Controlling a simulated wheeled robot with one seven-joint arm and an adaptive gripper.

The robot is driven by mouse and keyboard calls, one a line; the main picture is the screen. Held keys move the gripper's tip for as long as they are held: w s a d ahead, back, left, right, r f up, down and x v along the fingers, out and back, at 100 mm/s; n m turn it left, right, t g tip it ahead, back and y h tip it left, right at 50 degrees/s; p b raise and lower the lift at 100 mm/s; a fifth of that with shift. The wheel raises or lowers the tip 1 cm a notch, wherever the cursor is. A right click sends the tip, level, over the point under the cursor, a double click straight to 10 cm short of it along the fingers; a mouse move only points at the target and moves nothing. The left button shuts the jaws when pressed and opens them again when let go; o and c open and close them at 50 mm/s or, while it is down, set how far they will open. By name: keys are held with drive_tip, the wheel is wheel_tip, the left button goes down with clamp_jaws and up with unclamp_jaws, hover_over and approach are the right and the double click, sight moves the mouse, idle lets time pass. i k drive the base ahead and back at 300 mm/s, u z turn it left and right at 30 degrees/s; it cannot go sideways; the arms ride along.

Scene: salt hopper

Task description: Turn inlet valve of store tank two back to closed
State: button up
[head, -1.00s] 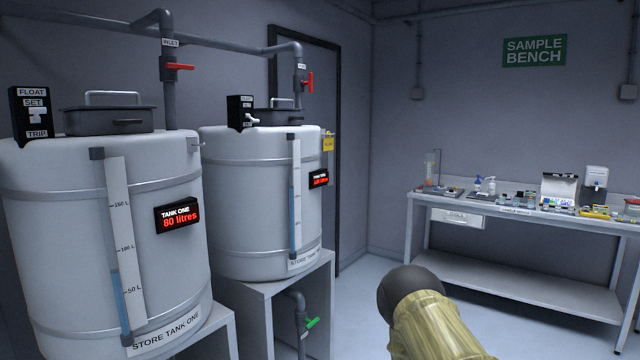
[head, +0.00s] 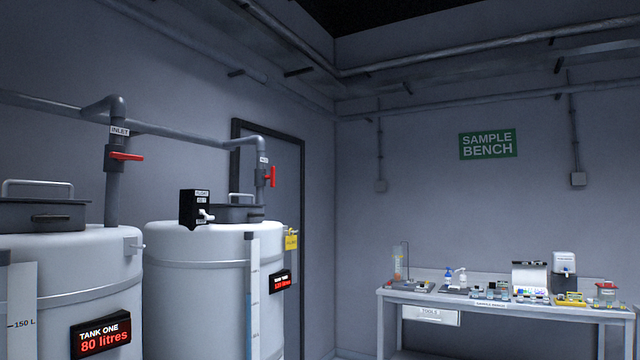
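The inlet valve of store tank two has a red handle (head: 271,176) on the grey downpipe above that tank. The handle stands upright, along the pipe. Store tank two (head: 195,290) is the white tank right of tank one, with a red display (head: 280,282) too small to read surely. The inlet valve of tank one has a red handle (head: 127,156) lying level, across its pipe. My gripper is not in view.
Tank one (head: 120,270) stands nearer at left, its display reading 80 litres. A black float box (head: 194,207) and a yellow tag (head: 291,240) are on tank two. The sample bench (head: 480,297) with several items is at right.

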sight(271, 177)
drive_tip(key=z, duration=0.4)
drive_tip(key=i, duration=1.7)
drive_tip(key=u, duration=0.55)
drive_tip(key=i, duration=0.5)
drive_tip(key=u, duration=0.95)
drive_tip(key=k, duration=0.9)
drive_tip(key=z, duration=0.85)
